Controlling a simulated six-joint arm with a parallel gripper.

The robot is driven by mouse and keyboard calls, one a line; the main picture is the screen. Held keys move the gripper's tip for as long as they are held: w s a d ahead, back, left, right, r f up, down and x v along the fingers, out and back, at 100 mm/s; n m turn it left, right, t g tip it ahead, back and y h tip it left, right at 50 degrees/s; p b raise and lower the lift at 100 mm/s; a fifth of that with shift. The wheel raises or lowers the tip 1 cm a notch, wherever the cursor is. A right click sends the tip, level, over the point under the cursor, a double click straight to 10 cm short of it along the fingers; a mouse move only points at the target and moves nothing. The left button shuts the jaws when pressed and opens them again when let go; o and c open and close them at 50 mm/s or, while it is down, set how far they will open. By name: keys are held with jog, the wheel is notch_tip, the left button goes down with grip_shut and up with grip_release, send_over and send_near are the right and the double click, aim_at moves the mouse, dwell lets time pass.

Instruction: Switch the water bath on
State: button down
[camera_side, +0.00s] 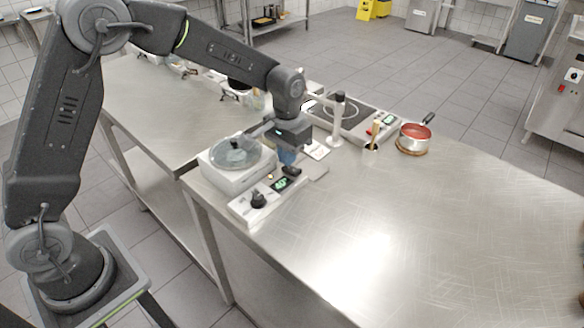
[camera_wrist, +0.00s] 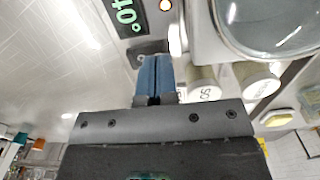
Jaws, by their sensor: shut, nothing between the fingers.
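The water bath (camera_side: 226,176) is a white box with a clear round lid (camera_side: 236,153) near the left edge of the metal table. Its front panel has a black knob (camera_side: 258,199), a green lit display (camera_side: 280,184), a small lit orange lamp (camera_side: 270,176) and a dark switch (camera_side: 292,170).
A hotplate (camera_side: 350,116) with a green display stands behind, near a white upright post (camera_side: 337,124). The front right of the table (camera_side: 450,240) is clear.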

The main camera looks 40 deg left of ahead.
jog(key=shift+r, duration=2.95)
jog(key=s+a+r+t, duration=0.3)
jog(key=s+r, duration=0.7)
jog(key=s, duration=0.3)
jog(key=s+t, duration=0.2)
jog(key=s, duration=1)
jog(key=shift+s+a+f+t, duration=0.3)
jog(key=shift+s+a, duration=0.05)
jog(key=shift+a, duration=0.05)
